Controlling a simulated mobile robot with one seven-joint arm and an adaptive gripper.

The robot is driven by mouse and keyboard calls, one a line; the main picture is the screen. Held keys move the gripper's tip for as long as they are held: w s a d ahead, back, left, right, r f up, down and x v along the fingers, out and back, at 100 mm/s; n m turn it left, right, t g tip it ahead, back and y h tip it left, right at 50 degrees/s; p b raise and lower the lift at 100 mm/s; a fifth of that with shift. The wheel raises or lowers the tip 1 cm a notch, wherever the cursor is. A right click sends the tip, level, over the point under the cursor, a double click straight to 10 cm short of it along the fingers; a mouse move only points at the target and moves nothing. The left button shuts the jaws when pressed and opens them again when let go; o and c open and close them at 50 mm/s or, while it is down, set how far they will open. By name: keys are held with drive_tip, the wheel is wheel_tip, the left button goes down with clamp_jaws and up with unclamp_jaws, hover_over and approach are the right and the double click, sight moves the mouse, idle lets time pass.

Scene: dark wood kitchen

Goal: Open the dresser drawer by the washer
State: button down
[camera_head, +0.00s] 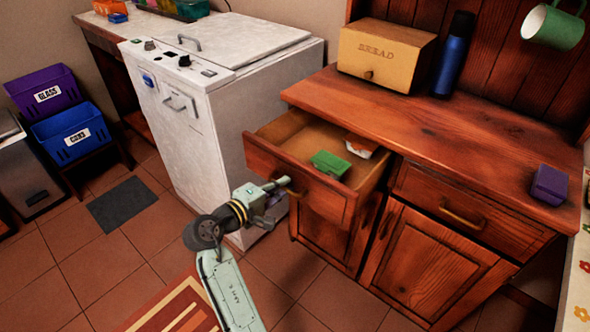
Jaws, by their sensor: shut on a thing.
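The wooden dresser (440,130) stands right of the white washer (255,120). Its left drawer (305,187), the one by the washer, is pulled out and its inside shows. A green box (330,164) and a white and orange packet (361,147) lie in it. My gripper (283,188) is at the drawer's front face, toward its left half, shut on the drawer handle. The handle is mostly hidden by the gripper. The dresser's right drawer (468,212) is shut.
A bread box (385,58), a blue bottle (452,56) and a purple box (549,184) stand on the dresser top. Cabinet doors (425,262) below are shut. A striped rug (178,308) lies on the tiled floor. Purple and blue bins (72,134) stand at left.

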drive_tip(key=shift+f+p+v, duration=0.2)
drive_tip(key=shift+f+v, duration=0.05)
drive_tip(key=shift+v, duration=0.95)
drive_tip(key=shift+f+p+v, duration=0.15)
drive_tip(key=shift+f+v, duration=0.1)
drive_tip(key=shift+v, duration=0.95)
drive_tip(key=shift+s, duration=0.1)
drive_tip(key=c, duration=2)
unclamp_jaws()
drive_tip(key=v, duration=1.2)
drive_tip(key=shift+o, duration=0.5)
